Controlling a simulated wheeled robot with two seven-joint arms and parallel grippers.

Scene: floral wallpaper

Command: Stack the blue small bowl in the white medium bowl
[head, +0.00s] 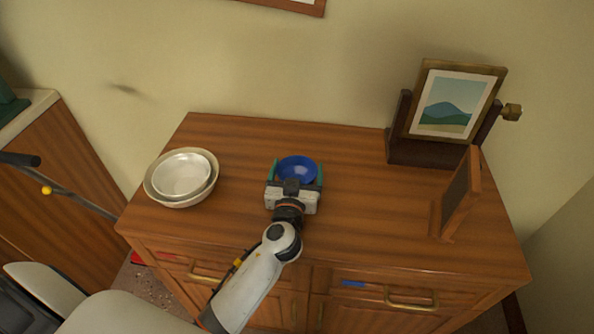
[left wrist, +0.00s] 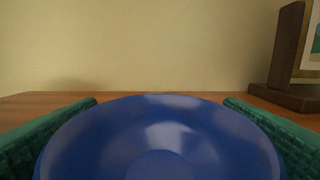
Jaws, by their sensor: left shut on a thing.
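The small blue bowl (head: 297,169) is on or just above the middle of the wooden cabinet top; the head view does not show clearly which. My left gripper (head: 295,172) is shut on it, with one green finger on each side. In the left wrist view the blue bowl (left wrist: 160,140) fills the lower middle between the two green fingers. The white medium bowl (head: 182,175) sits at the left of the cabinet top, inside a larger cream bowl (head: 170,203). It is left of my left gripper and apart from it. My right gripper is not in view.
A framed picture on a dark wooden stand (head: 430,150) stands at the back right of the cabinet top (head: 365,215). A smaller brown frame (head: 459,195) stands at the right edge. The surface between the bowls is clear. A wall is behind.

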